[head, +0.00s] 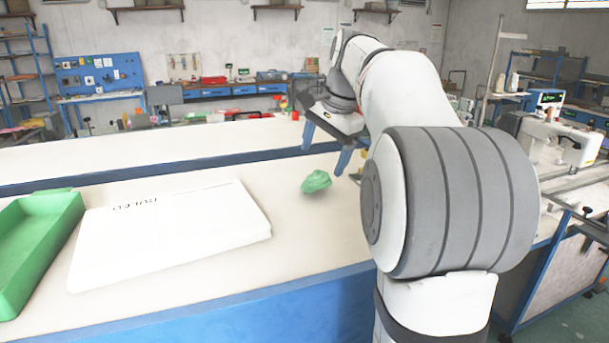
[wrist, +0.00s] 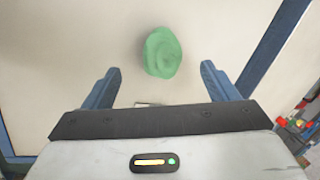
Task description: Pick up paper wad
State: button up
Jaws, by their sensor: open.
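The paper wad (head: 316,181) is a crumpled green lump on the cream table top (head: 310,215), to the right of a white flat stack. In the wrist view the green wad (wrist: 162,52) lies beyond the fingertips, roughly centred between the two fingers. My gripper (head: 325,148) has blue fingers spread apart and points down above the table, behind and right of the wad in the head view. It also shows in the wrist view (wrist: 157,68), open with nothing between the fingers. The wad and fingers appear apart.
A white flat stack (head: 170,232) with dark lettering lies left of the wad. A green tray (head: 40,245) is at the far left. A blue strip (head: 200,175) divides the table. A sewing machine (head: 560,140) stands at right. The table around the wad is clear.

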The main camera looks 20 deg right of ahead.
aim_at(316, 174)
jog(key=p+x, duration=0.1)
jog(key=x, duration=0.6)
jog(key=shift+w+a+f, duration=0.1)
jog(key=shift+f, duration=0.2)
jog(key=shift+c, duration=0.4)
jog(key=c, duration=1)
jog(key=shift+r, duration=0.15)
